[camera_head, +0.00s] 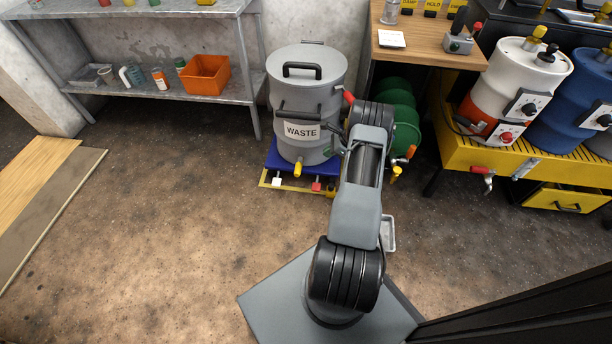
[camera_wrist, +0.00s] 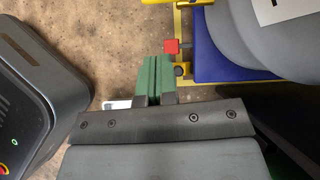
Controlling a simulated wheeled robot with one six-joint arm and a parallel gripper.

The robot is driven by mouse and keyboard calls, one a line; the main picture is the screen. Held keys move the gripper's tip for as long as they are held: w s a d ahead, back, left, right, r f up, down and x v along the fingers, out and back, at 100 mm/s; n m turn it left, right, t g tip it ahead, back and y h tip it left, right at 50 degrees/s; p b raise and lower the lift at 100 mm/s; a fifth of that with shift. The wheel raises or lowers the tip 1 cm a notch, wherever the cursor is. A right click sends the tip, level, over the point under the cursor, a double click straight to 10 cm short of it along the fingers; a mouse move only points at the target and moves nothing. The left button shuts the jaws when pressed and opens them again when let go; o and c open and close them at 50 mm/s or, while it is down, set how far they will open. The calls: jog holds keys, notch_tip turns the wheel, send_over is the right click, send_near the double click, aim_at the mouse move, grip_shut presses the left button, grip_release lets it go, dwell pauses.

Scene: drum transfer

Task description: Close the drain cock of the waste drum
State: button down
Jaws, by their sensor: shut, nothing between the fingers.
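The grey waste drum (camera_head: 292,101) stands upright on a blue platform (camera_head: 273,158), with a "WASTE" label on its front. A yellow part (camera_head: 298,170), which looks like its drain cock, sticks out low at the front; its open or shut setting is too small to tell. My gripper (camera_wrist: 153,80) has its green fingers together and empty. In the wrist view it is apart from the drum (camera_wrist: 270,32), beside the platform's edge and near a red block (camera_wrist: 171,46). In the head view my arm hides the gripper.
White (camera_head: 277,181) and red (camera_head: 316,186) blocks sit at the platform's front, by a yellow floor frame. A green drum (camera_head: 405,132) lies right of the waste drum. A yellow stand (camera_head: 480,156) carries several drums.

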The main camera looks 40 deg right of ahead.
aim_at(299, 167)
jog(key=w+a+f+b, duration=0.3)
jog(key=f, duration=0.3)
jog(key=w+a+f+m+b, duration=0.1)
jog(key=w+a+f+b, duration=0.1)
jog(key=f, duration=0.4)
jog(key=shift+w+a+b, duration=0.4)
jog(key=shift+w+a, duration=0.25)
jog(key=shift+a, duration=0.05)
jog(key=shift+a, duration=0.1)
jog(key=shift+r, duration=0.1)
